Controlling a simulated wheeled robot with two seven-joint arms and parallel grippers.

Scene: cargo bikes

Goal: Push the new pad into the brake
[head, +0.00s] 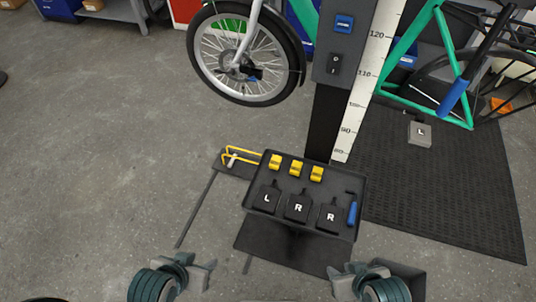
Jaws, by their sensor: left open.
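Three dark pads lie in a row in the black tray (258,228): one marked L (267,198) on the left and two marked R, in the middle (298,206) and on the right (329,214). Three yellow clips (296,168) sit behind them. The wheel (215,82) of a bike hangs at the upper left, with a small dark part, perhaps the brake (252,73), at its hub; details are too small to tell. My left gripper (196,275) is open at the bottom left, in front of the tray. My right gripper (355,279) is at the bottom right, its jaw gap unclear.
A post with a switch box (341,45) and a white scale (368,80) rises behind the tray. A blue-handled tool (352,213) lies at the tray's right. A yellow wire piece (238,154) is at its left. A green frame (402,46) stands over a black mat (450,190).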

